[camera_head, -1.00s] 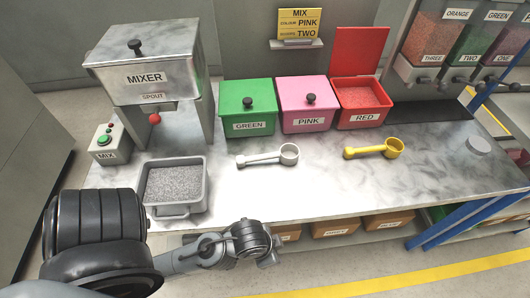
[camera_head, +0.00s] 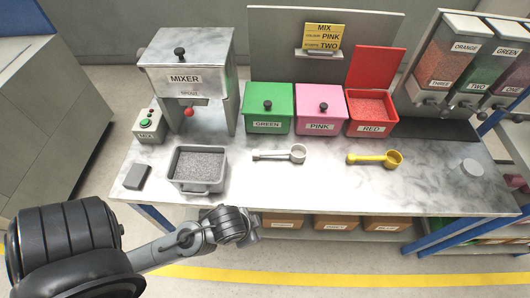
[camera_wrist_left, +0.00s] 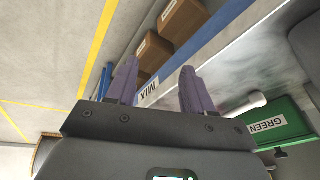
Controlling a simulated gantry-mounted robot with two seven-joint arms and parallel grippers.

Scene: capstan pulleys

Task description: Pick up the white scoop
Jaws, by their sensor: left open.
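The white scoop (camera_head: 297,153) lies on the bench in front of the green and pink bins, its bowl to the right and its handle pointing left. My left gripper (camera_wrist_left: 159,72) is open in the left wrist view, with nothing seen between its two fingers. In the head view my left wrist (camera_head: 232,226) is at the bench's front edge, lower left of the scoop and apart from it. The fingers are hard to make out there. A pale rounded piece (camera_wrist_left: 246,106) near the green bin in the wrist view may be part of the scoop. My right gripper is not in view.
A grey tray of granules (camera_head: 197,186) and a small grey block (camera_head: 137,176) are left of the scoop. A yellow scoop (camera_head: 376,158) lies right. The green bin (camera_head: 267,107) and pink bin (camera_head: 320,109) are closed; the red bin (camera_head: 371,114) is open. The front middle is clear.

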